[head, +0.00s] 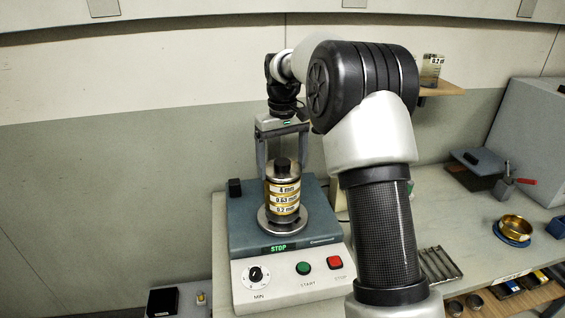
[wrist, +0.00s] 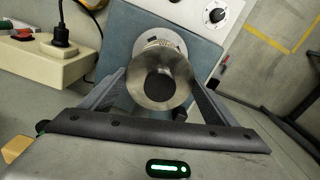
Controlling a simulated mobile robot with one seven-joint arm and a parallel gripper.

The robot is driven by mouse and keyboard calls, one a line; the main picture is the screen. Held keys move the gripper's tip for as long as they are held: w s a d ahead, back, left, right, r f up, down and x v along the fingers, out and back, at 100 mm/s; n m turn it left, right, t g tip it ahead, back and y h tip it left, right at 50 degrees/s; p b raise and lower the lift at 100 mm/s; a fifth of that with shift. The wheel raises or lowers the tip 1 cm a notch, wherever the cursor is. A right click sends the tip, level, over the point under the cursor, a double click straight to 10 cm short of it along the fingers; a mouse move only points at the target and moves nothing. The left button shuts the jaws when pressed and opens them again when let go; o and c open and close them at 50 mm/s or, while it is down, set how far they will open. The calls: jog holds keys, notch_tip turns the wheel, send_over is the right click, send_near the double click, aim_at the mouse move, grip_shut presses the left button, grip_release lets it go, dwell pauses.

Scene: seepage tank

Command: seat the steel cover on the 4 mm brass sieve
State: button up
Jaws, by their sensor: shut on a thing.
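The steel cover (head: 283,174), a shiny round lid with a black knob, is at the top of the sieve stack. My gripper (head: 284,170) points down with one finger on each side and is shut on the cover's rim. The cover also shows in the wrist view (wrist: 160,86), round and between the fingers. The brass sieve labelled 4 mm (head: 286,188) is directly under it, above sieves labelled 0.63 mm (head: 286,199) and 0.2 mm (head: 286,210). I cannot tell whether the cover's rim rests fully on the 4 mm sieve.
The stack stands on the round plate of a shaker (head: 240,240) whose display reads STOP. Its dial (head: 256,274), green button (head: 303,268) and red button (head: 335,262) are in front. A brass pan (head: 514,229) sits on the right bench. A power strip (wrist: 45,60) is nearby.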

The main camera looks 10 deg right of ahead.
jog(key=shift+f, duration=0.4)
jog(key=o, duration=1.2)
jog(key=shift+r, duration=0.1)
jog(key=shift+c, duration=0.2)
notch_tip(320, 180, up, 17)
jog(key=p, duration=0.2)
jog(key=shift+r, duration=0.2)
